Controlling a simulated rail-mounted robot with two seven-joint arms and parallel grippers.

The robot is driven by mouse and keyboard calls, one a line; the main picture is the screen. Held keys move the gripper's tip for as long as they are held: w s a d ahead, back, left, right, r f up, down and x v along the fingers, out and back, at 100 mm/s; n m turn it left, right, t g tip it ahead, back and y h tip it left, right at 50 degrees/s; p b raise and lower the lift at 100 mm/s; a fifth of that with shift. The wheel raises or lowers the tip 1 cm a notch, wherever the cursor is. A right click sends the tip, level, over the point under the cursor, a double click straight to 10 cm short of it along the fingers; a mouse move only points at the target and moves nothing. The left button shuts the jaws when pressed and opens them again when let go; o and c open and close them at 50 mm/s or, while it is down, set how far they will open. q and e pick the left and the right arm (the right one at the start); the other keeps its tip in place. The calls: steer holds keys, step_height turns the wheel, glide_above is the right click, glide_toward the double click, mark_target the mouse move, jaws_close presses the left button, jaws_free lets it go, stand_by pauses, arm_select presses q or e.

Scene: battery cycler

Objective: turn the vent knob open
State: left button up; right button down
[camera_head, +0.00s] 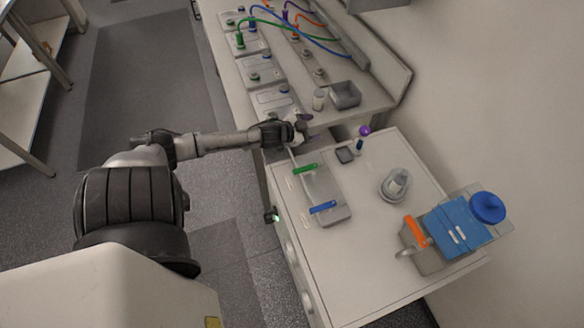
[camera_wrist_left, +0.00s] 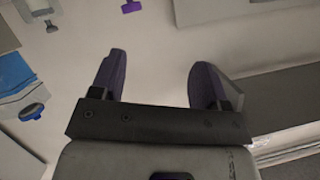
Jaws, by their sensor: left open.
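I cannot tell for certain which part is the vent knob. A purple knob (camera_head: 364,130) stands at the back left edge of the white bench, just behind a small blue-capped piece. A purple T-shaped piece (camera_wrist_left: 131,6) shows at the top edge of the left wrist view; it may be the same knob. My left gripper (camera_head: 306,127) is above the gap between the bench and the cycler table, left of the purple knob and apart from it. In the left wrist view its two dark purple fingers (camera_wrist_left: 157,78) are spread, with only pale surface between them. My right gripper is out of view.
Cycler modules with coloured cables (camera_head: 290,38) and a grey bin (camera_head: 345,94) lie beyond.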

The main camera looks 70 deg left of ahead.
arm_select(q)
steer(key=s+d+g+y+p, duration=0.2)
steer(key=s+d+g+p, duration=0.2)
steer(key=d, duration=0.9)
steer(key=shift+s+d+f+g+p, duration=0.35)
steer(key=shift+s+g, duration=1.15)
steer(key=shift+s, duration=1.1)
steer(key=shift+w+a+f, duration=0.1)
